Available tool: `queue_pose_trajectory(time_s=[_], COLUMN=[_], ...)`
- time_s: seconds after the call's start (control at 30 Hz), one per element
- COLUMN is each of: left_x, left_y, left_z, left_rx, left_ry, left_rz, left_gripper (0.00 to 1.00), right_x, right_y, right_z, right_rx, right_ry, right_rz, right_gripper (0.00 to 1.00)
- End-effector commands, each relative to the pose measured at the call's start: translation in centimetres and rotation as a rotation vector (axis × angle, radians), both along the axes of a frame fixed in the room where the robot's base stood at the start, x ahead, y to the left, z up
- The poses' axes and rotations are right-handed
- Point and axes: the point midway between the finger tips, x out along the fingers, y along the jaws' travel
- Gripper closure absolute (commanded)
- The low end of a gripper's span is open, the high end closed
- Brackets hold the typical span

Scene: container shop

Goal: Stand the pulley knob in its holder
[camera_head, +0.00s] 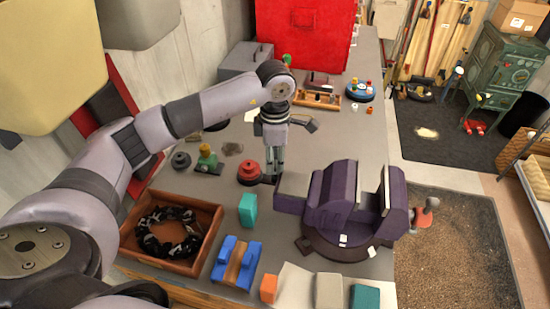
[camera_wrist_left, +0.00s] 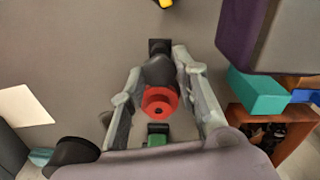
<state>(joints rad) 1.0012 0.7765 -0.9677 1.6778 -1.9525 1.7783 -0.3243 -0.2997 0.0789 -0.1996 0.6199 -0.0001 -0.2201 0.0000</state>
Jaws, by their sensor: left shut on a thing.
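My left gripper (camera_head: 273,172) points down over the table in the middle of the head view. In the left wrist view its fingers (camera_wrist_left: 160,70) are closed around a dark grey rounded piece, which looks like the pulley knob (camera_wrist_left: 158,72). In the head view the fingers mostly hide this piece. A small black square part (camera_wrist_left: 160,46) shows just beyond it; I cannot tell whether it belongs to the knob. A red knob (camera_head: 250,172) on a dark base stands just left of the fingertips; it also shows in the wrist view (camera_wrist_left: 160,103). I cannot tell which thing is the holder.
A purple vise (camera_head: 345,200) stands close on the right. A wooden tray (camera_head: 205,213) with a dark chain, a teal block (camera_head: 248,210) and a blue block (camera_head: 222,258) are nearer. Green (camera_head: 207,158) and dark (camera_head: 180,160) knobs stand left. A red box (camera_head: 305,45) is behind.

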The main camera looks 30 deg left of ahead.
Motion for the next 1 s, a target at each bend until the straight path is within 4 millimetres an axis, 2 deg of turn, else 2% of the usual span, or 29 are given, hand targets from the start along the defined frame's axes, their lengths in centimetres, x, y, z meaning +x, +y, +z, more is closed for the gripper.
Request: queue_pose_trajectory(time_s=[0.7,1.0], left_x=[0.0,0.0], left_y=[0.0,0.0], left_z=[-1.5,-1.6], left_rx=[0.000,0.000], left_ry=[0.000,0.000], left_rz=[0.001,0.001], left_gripper=[1.00,1.00], right_x=[0.0,0.0], right_y=[-0.2,-0.2], right_z=[-1.5,-1.5], right_rx=[-0.002,-0.002], right_ry=[0.001,0.001], right_rz=[0.002,0.002], right_gripper=[0.60,0.60])
